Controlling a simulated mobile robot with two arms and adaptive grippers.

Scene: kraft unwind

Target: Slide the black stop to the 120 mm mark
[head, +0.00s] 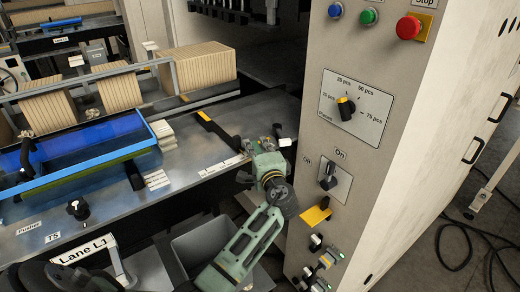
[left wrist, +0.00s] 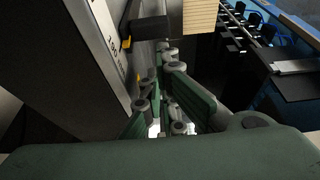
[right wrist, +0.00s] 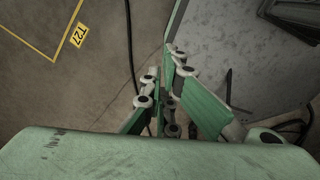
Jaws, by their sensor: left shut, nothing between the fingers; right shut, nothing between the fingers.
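The black stop (head: 216,131) is a dark bar with a yellow end, lying along the metal table top beside the machine cabinet. In the left wrist view a black block (left wrist: 152,28), which looks like the stop, sits at a pale scale strip (left wrist: 113,28) with printed figures. I cannot read which mark it is at. My left gripper (head: 266,147) is shut and empty, just right of the bar's near end. Its closed fingers (left wrist: 158,78) show below the black block, apart from it in the picture. My right gripper (right wrist: 163,82) is shut and empty above the floor.
The cabinet (head: 385,185) with knobs and buttons stands close on the right of my left gripper. A blue-framed tray (head: 85,150) and brown kraft stacks (head: 205,63) are on the left. A grey bin (head: 205,250) stands below the table edge.

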